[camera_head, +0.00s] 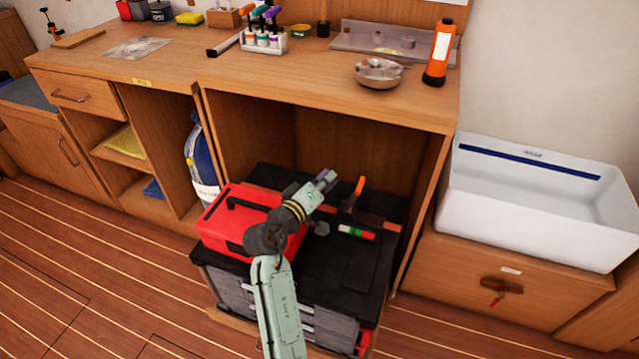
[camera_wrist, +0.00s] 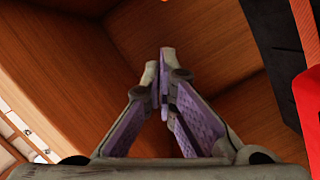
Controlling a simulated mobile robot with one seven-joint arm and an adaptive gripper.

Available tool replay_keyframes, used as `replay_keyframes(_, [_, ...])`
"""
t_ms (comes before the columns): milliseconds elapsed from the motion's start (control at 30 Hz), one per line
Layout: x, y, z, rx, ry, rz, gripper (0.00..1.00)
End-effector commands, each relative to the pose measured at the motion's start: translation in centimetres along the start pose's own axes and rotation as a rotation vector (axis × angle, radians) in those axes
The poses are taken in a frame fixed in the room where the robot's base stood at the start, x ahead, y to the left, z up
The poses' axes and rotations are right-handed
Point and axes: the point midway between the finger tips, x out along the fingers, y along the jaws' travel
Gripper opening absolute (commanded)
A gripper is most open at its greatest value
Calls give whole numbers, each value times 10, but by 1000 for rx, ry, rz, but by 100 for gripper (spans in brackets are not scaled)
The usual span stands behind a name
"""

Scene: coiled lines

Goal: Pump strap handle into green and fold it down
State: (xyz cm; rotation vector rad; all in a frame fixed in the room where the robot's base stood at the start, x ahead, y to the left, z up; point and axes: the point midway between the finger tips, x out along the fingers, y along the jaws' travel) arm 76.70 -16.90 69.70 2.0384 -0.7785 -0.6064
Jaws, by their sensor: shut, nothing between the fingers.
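The orange-tipped strap handle (camera_head: 359,187) stands up at a tilt from a dark ratchet body on the black chest top (camera_head: 335,268). A reddish-brown strap (camera_head: 378,221) runs out from it to the right. A small gauge strip with a green end (camera_head: 346,230), a white part and a red end lies in front of the ratchet. My gripper (camera_head: 325,177) is just left of the orange handle, apart from it in the picture. In the wrist view its purple-padded fingers (camera_wrist: 165,62) meet at the tips with nothing between them.
A red toolbox (camera_head: 226,217) sits on the chest beside my arm; its red edge shows in the wrist view (camera_wrist: 311,110). Wooden cabinet walls (camera_head: 258,128) and the worktop enclose the chest. A blue bottle (camera_head: 201,160) stands left, a white sink (camera_head: 535,215) right.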

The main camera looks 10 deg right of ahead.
Motion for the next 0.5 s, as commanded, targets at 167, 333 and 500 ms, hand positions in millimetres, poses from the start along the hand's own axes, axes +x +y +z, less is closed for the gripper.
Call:
replay_keyframes(167, [38,2,-1,1,-2,1,0])
replay_keyframes(333, [45,1,25,1,-2,-2,0])
replay_keyframes(500, [47,0,37,1,0,-2,0])
